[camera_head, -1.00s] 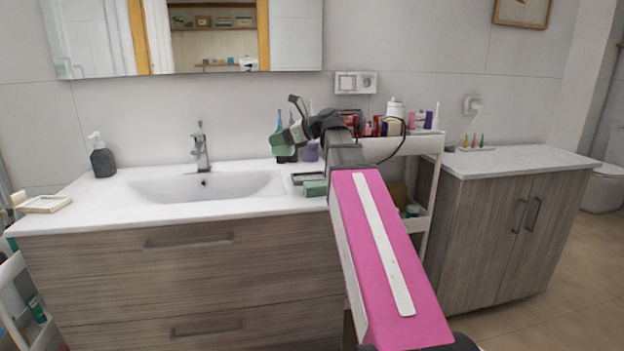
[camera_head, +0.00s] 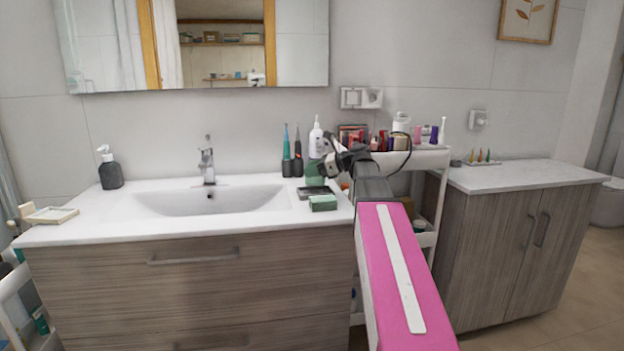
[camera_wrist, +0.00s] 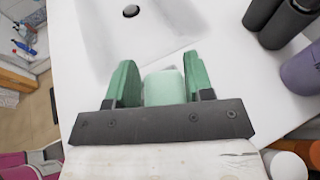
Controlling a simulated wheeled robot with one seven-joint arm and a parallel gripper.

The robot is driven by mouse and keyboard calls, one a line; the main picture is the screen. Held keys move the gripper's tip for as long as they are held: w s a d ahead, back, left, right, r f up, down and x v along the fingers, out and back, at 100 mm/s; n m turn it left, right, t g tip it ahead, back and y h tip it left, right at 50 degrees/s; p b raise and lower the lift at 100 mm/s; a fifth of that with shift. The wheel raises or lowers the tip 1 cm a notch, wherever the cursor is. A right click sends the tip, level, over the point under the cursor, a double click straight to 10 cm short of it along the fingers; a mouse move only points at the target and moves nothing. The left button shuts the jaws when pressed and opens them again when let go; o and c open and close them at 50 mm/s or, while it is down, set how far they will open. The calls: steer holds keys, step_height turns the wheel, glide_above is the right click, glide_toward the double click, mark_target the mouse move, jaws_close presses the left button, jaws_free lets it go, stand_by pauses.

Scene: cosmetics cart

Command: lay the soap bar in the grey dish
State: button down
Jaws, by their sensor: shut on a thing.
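The soap bar (camera_wrist: 165,87) is a pale green block between the two green fingers of my gripper (camera_wrist: 162,80) in the wrist view. My gripper is shut on it. In the head view my gripper (camera_head: 315,173) is over the right end of the sink counter, and its fingers and wrist hide the soap. The grey dish (camera_head: 307,192) is dark and shallow, lying on the counter just below the gripper and partly covered from sight. I cannot tell the exact gap between soap and dish. In the wrist view the dish is mostly hidden.
Dark toothbrush holders (camera_head: 292,166) and a white bottle (camera_head: 316,138) stand behind. A purple cup (camera_wrist: 301,72) shows in the wrist view. The basin (camera_head: 210,201) lies left; a crowded cart (camera_head: 428,158) stands right.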

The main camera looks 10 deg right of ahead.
steer(key=shift+f, duration=1.55)
steer(key=shift+f, duration=0.1)
steer(key=c, duration=0.5)
jaws_free()
steer(key=v, duration=1.2)
